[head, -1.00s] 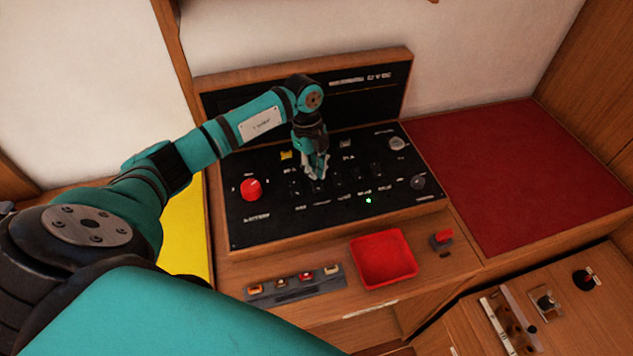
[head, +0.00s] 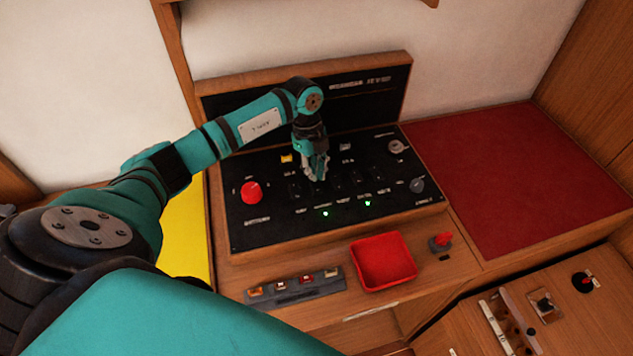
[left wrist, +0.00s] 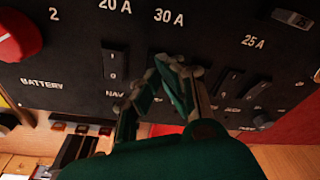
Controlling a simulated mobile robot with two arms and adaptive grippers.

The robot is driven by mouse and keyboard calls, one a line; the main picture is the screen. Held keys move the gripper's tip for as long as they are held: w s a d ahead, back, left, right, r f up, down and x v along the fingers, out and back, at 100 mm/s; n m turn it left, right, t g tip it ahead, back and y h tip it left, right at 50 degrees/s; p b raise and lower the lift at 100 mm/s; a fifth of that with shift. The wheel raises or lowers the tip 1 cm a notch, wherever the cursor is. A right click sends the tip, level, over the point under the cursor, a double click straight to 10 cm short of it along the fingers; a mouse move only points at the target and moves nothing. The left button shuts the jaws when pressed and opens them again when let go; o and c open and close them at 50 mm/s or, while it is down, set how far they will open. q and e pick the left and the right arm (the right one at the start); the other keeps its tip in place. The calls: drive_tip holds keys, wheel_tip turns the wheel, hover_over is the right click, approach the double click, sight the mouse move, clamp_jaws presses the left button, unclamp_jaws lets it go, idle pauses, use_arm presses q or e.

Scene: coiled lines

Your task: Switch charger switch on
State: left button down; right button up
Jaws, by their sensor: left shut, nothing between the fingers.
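The black switch panel (head: 280,225) sits in a wooden frame and carries a row of dark rocker switches. Their small labels are mostly unreadable, so I cannot tell which is the charger switch. My left gripper (head: 317,178) is shut and empty, its fingertips down at the switch row. In the left wrist view its fingertips (left wrist: 178,66) cover a switch just right of the rocker (left wrist: 115,65) labelled NAV. More rockers (left wrist: 228,84) stand to the right. Two green lights show below the row, a left one (head: 325,213) and a right one (head: 368,203). My right gripper is out of view.
A red knob (head: 251,192) stands at the panel's left and a grey knob (head: 417,185) at its right. In front are a red tray (head: 383,261), a red-topped lever (head: 441,241) and a grey strip (head: 295,287). A red cushion (head: 530,180) lies to the right.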

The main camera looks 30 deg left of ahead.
use_arm(q)
drive_tip(key=shift+r+p, duration=1.95)
drive_tip(key=shift+r, duration=0.85)
drive_tip(key=shift+s+f, duration=0.1)
